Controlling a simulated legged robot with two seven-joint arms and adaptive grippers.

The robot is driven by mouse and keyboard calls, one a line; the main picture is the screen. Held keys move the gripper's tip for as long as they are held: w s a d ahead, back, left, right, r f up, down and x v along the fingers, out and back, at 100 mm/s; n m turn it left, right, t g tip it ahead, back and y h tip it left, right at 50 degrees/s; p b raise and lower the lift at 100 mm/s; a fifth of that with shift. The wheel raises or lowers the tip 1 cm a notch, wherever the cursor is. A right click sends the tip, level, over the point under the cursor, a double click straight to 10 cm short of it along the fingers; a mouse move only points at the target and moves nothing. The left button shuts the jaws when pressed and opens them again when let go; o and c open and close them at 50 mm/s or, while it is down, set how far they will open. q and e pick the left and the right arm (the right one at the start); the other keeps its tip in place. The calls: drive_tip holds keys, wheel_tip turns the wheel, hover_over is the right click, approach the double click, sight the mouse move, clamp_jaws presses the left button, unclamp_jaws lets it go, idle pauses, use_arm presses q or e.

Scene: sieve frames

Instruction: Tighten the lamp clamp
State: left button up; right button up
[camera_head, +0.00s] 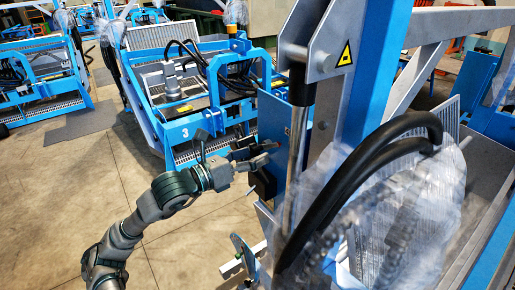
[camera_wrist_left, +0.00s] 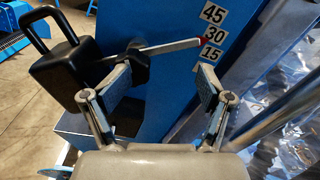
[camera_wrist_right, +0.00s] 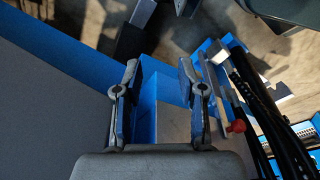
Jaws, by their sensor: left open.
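In the left wrist view, a black lamp-like box with a loop handle (camera_wrist_left: 68,62) sits at the left. Beside it is a black clamp hub (camera_wrist_left: 128,68) with a pale metal lever (camera_wrist_left: 165,48). The lever's red tip lies near the 30 and 15 marks on a blue plate. In the head view my left gripper (camera_head: 256,157) is by the blue plate, close to a black block (camera_head: 263,183). My right gripper (camera_wrist_right: 159,76) is open in its wrist view, over blue and grey surfaces.
A black hose (camera_head: 350,180) and clear plastic wrap (camera_head: 410,200) fill the right of the head view. A steel rod (camera_head: 297,150) stands right of my left gripper. A red knob (camera_wrist_right: 237,126) is beside my right gripper. Open floor (camera_head: 75,190) lies left.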

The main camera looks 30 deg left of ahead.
sight(251, 152)
use_arm(q)
drive_tip(key=w+a, duration=0.1)
drive_tip(key=a, duration=0.1)
drive_tip(key=w+a+f, duration=0.1)
drive_tip(key=w, duration=0.1)
drive_tip(key=shift+a+f, duration=0.1)
drive_tip(key=shift+a, duration=0.25)
drive_tip(key=shift+s+d, duration=0.15)
drive_tip(key=shift+d, duration=1)
drive_tip(key=shift+c, duration=0.4)
drive_tip(key=shift+w+d, duration=0.15)
drive_tip(key=shift+w, duration=0.1)
drive_tip(key=c, duration=0.4)
drive_tip(key=shift+s+r, duration=0.1)
drive_tip(key=shift+r, duration=0.1)
clamp_jaws()
drive_tip(key=shift+o, duration=1)
unclamp_jaws()
drive_tip(key=shift+o, duration=1.4)
drive_tip(key=shift+a, duration=0.35)
drive_tip(key=shift+a+f, duration=0.15)
drive_tip(key=shift+a, duration=0.25)
drive_tip(key=shift+d, duration=0.35)
use_arm(e)
drive_tip(key=shift+s+a+f, duration=0.2)
drive_tip(key=shift+a+f, duration=0.2)
drive_tip(key=shift+f, duration=0.1)
drive_tip(key=shift+s+a+f, duration=0.15)
drive_tip(key=shift+a+f, duration=0.2)
drive_tip(key=shift+f, duration=0.1)
